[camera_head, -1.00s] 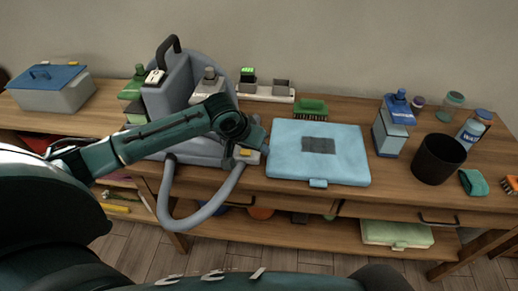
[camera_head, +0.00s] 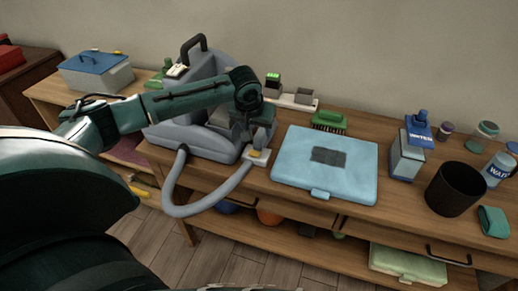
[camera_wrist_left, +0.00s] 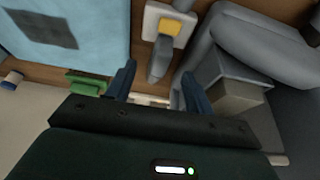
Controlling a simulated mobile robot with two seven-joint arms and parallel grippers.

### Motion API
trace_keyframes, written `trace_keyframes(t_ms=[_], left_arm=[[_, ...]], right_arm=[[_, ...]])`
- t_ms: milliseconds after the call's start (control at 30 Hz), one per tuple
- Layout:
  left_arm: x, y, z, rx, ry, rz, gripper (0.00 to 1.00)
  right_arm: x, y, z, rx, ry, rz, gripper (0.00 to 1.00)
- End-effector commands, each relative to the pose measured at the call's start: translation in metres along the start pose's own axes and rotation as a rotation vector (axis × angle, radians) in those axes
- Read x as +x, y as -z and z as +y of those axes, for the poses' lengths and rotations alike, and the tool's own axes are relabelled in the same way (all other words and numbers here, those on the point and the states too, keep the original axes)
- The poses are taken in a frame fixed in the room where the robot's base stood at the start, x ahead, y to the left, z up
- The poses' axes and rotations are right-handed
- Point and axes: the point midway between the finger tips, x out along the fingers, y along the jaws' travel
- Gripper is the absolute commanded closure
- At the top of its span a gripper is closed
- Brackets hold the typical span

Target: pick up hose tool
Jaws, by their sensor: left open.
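The hose tool (camera_head: 257,157) is a light grey head with a yellow patch, at the end of a thick grey hose (camera_head: 205,206). It rests at the table's front edge, left of the blue case. In the left wrist view the hose tool (camera_wrist_left: 163,28) points its grey neck toward the space between my fingers. My left gripper (camera_head: 262,136) is open just above and behind the tool. In the left wrist view its two dark blue fingers (camera_wrist_left: 157,82) stand apart with nothing gripped. My right gripper is not in view.
A grey machine (camera_head: 200,75) with a black handle stands behind and left of the tool. The light blue case (camera_head: 300,175) lies close on the right. A green brush (camera_head: 329,121), a blue-capped box (camera_head: 407,155) and a black cup (camera_head: 455,189) stand further right.

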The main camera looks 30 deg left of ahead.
Motion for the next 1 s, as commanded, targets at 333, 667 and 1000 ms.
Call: trace_keyframes(t_ms=[333, 667, 1000], left_arm=[[0.035, 0.001, -0.001, 0.000, 0.000, 0.000, 0.47], [0.078, 0.001, -0.005, 0.001, -0.001, 0.001, 0.47], [0.080, 0.001, -0.006, 0.002, 0.000, 0.001, 0.53]], right_arm=[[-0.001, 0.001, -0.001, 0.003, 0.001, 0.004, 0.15], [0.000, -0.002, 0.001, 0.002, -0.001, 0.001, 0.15], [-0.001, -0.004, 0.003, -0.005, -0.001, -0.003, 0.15]])
